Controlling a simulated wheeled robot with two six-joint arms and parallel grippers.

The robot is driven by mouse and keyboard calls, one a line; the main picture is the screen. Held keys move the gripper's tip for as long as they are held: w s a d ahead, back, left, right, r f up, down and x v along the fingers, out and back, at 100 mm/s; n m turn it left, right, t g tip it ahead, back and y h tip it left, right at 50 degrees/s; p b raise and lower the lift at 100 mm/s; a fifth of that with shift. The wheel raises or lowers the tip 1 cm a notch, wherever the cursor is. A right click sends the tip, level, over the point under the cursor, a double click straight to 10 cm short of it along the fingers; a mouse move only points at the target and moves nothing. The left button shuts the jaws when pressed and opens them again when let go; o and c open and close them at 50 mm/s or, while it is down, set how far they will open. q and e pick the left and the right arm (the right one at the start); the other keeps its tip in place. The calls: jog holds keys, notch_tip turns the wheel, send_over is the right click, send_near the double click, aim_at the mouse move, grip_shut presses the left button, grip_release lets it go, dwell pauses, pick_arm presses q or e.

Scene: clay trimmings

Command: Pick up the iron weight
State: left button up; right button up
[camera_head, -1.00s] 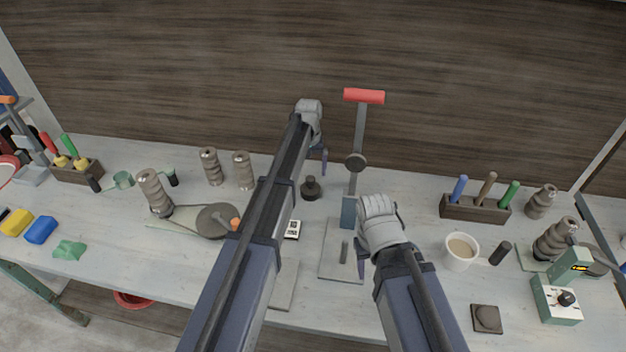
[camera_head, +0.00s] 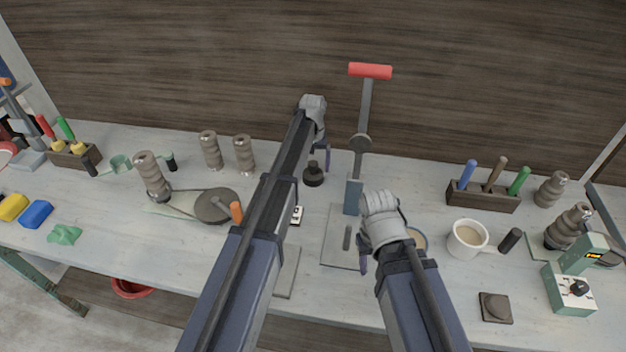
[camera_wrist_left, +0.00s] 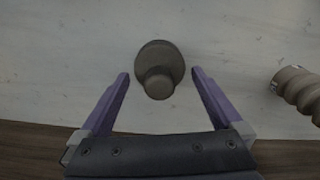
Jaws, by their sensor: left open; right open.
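The iron weight (camera_head: 313,176) is a small dark round piece with a knob, upright on the pale bench near the back. My left gripper (camera_head: 326,158) is open and empty, with visible room on both sides of the weight. In the head view its finger shows just to the right of the weight. My right gripper (camera_head: 364,250) is open over the bench at the right, away from the weight; its far finger is hidden.
A lever press with a red handle (camera_head: 370,71) stands to the right of the weight. Brown ribbed pieces (camera_head: 244,154) stand to its left; one (camera_wrist_left: 302,90) shows at the right in the wrist view. A cup (camera_head: 468,239) and wooden tool block (camera_head: 483,196) are further right.

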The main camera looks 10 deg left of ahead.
pick_arm(q)
notch_tip(320, 180, down, 3)
jog(key=shift+b, duration=1)
pick_arm(e)
notch_tip(320, 180, down, 3)
jog(key=shift+r, duration=0.1)
pick_arm(q)
jog(key=shift+r, duration=0.1)
jog(key=shift+c, duration=0.2)
grip_shut()
